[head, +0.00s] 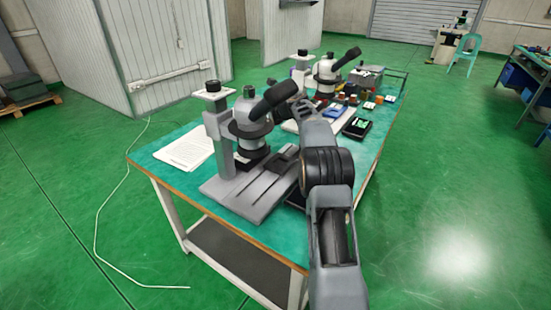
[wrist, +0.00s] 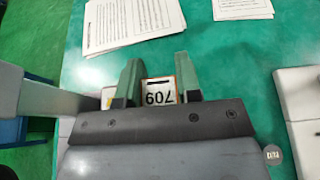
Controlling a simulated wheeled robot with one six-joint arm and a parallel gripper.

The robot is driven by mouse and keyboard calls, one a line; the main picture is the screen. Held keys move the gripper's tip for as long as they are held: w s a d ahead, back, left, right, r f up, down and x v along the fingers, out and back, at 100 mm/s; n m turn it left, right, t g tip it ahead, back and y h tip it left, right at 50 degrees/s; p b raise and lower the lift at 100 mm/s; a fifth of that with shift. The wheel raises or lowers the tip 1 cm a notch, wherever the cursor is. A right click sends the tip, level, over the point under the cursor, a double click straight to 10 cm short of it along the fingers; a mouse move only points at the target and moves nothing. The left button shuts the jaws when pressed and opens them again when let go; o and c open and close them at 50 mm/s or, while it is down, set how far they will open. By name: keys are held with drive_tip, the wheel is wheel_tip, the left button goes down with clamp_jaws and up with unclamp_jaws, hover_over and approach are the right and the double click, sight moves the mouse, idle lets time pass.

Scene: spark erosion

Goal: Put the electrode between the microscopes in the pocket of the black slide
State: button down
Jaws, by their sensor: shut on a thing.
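My gripper (wrist: 158,74) shows in the wrist view with its two green fingers closed on a small block, which I take to be the electrode (wrist: 160,91). Its visible face is white with an orange-brown edge and dark marks that look like 709. It is held above the green table top. In the head view the near microscope (head: 252,130) and the far microscope (head: 326,72) stand on the table.
Printed sheets (head: 186,150) lie at the table's left, also in the wrist view (wrist: 125,22). A grey upright (wrist: 30,92) stands left of my gripper and a pale base (wrist: 300,105) lies right. A black tray (head: 357,128) and several small items crowd the table's right side.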

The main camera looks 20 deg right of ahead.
drive_tip(key=s+f+b, duration=0.2)
drive_tip(key=s+f, duration=0.1)
drive_tip(key=s, duration=0.2)
drive_tip(key=b, duration=0.2)
hover_over(276, 162)
drive_tip(key=w, duration=0.1)
drive_tip(key=f, duration=0.4)
drive_tip(key=shift+w+a, duration=0.1)
drive_tip(key=shift+w, duration=0.1)
drive_tip(key=shift+s+f, duration=0.55)
drive_tip(key=shift+f, duration=0.15)
wheel_tip(276, 162, down, 3)
drive_tip(key=shift+f+b, duration=0.15)
drive_tip(key=shift+b, duration=0.2)
drive_tip(key=shift+s, duration=0.1)
